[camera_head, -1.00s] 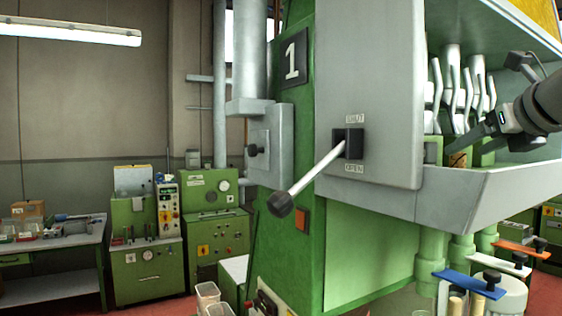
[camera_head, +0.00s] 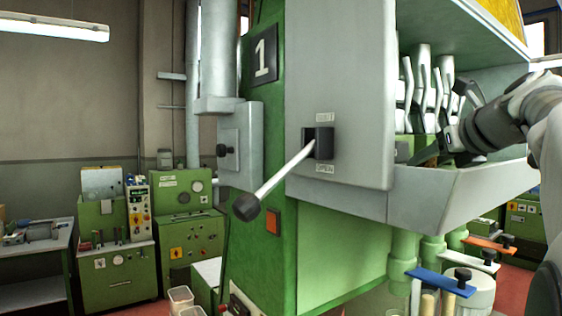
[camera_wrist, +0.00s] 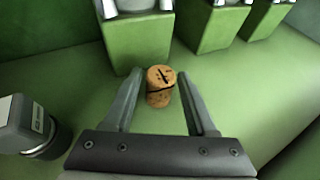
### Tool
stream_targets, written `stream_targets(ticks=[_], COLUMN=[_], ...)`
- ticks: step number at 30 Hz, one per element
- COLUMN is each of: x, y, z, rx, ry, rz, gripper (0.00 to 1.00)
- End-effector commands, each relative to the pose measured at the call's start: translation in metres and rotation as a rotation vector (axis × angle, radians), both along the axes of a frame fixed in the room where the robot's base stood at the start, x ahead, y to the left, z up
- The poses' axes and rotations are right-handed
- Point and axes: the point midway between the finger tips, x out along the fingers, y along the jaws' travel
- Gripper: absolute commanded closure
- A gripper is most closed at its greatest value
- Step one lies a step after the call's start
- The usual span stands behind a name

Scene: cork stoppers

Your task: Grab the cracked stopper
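The cracked stopper (camera_wrist: 159,96) is a short tan cork cylinder with dark marks on its top and a dark line around its side. In the wrist view it stands upright on the green floor of the machine's bay. My gripper (camera_wrist: 159,73) is open, with one finger on each side of the stopper and gaps showing between them. In the head view my gripper (camera_head: 428,154) reaches low into the bay on the right, and I cannot make out the stopper there.
Green blocks (camera_wrist: 136,45) with metal fittings stand just behind the stopper. A grey cylindrical part (camera_wrist: 35,128) lies at the left in the wrist view. The bay has a raised grey front lip (camera_head: 450,195). A lever (camera_head: 275,180) sticks out from the machine's front.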

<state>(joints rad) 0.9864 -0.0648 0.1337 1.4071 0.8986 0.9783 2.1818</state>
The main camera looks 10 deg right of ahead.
Motion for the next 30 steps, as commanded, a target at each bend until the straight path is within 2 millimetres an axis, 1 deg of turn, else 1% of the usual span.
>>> stream_targets(ticks=[1,5,6,9,22,26,30], x=[0.0,0.0,0.0,0.0,0.0,0.0,0.001], y=[0.0,0.0,0.0,0.0,0.0,0.0,0.0], z=[0.0,0.0,0.0,0.0,0.003,0.011,0.026], rx=[0.0,0.0,0.0,0.0,-0.001,-0.002,-0.003], ry=[0.0,0.0,0.0,0.0,-0.001,-0.001,-0.002], rz=[0.0,0.0,0.0,0.0,0.001,0.001,0.002], gripper=[0.54,0.77,0.84,1.0,1.0,1.0,1.0])
